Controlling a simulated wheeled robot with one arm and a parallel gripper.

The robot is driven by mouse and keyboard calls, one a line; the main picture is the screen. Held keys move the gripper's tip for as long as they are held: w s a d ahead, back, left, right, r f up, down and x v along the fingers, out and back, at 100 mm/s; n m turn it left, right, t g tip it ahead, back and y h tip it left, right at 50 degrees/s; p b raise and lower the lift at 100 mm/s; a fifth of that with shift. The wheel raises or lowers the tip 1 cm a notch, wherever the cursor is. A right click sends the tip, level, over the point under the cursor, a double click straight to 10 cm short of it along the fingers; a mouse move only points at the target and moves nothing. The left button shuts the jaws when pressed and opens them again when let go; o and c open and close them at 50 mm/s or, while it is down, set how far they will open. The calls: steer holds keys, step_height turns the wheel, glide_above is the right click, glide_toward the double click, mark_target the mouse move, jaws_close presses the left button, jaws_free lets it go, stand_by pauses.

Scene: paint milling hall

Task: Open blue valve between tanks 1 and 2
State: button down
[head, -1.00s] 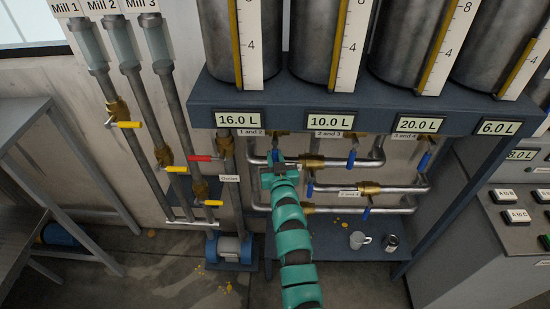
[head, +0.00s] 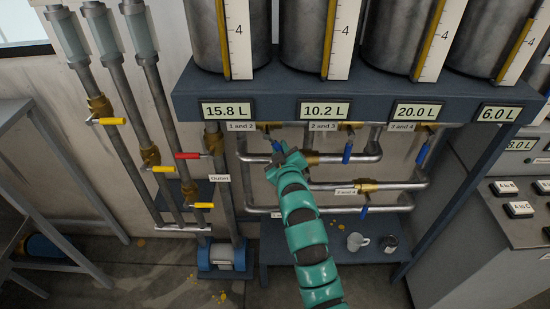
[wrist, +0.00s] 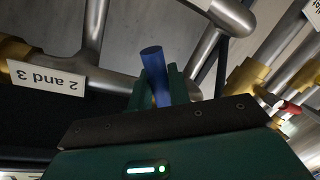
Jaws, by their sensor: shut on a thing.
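The blue valve handle (head: 276,146) hangs under the "1 and 2" label (head: 240,126), on the pipes below the first two tanks. My gripper (head: 283,154) reaches up to it from below. In the wrist view, my gripper (wrist: 160,92) is shut on the blue handle (wrist: 153,66), which stands up between its fingers. The valve body is mostly hidden by my arm in the head view. The display under tank 1 (head: 228,110) reads 15.8 L. The display under tank 2 (head: 325,109) reads 10.2 L.
Other blue handles hang nearby under "2 and 3" (head: 347,152) and "3 and 4" (head: 422,154). A red-handled valve (head: 188,155) and several yellow-handled ones are at left. A mug (head: 356,241) and a can (head: 390,245) stand on the low shelf. A control console (head: 500,220) is at right.

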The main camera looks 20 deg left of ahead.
steer(key=r+n, duration=0.1)
steer(key=d+n+h+b, duration=0.1)
steer(key=n, duration=0.1)
steer(key=shift+w+d+r, duration=0.2)
steer(key=shift+d+r, duration=0.1)
steer(key=shift+r, duration=0.05)
steer(key=n, duration=0.1)
steer(key=r+n+b, duration=0.1)
steer(key=shift+w+d+r+n+h, duration=0.15)
steer(key=shift+d+r+n+h, duration=0.15)
steer(key=shift+d, duration=0.1)
steer(key=shift+d+r+n+h, duration=0.2)
steer(key=shift+r+n+h, duration=0.3)
steer(key=shift+r+n, duration=1.05)
steer(key=shift+f+n, duration=0.2)
steer(key=shift+n, duration=0.05)
steer(key=c, duration=1.4)
jaws_free()
steer(key=shift+o, duration=0.2)
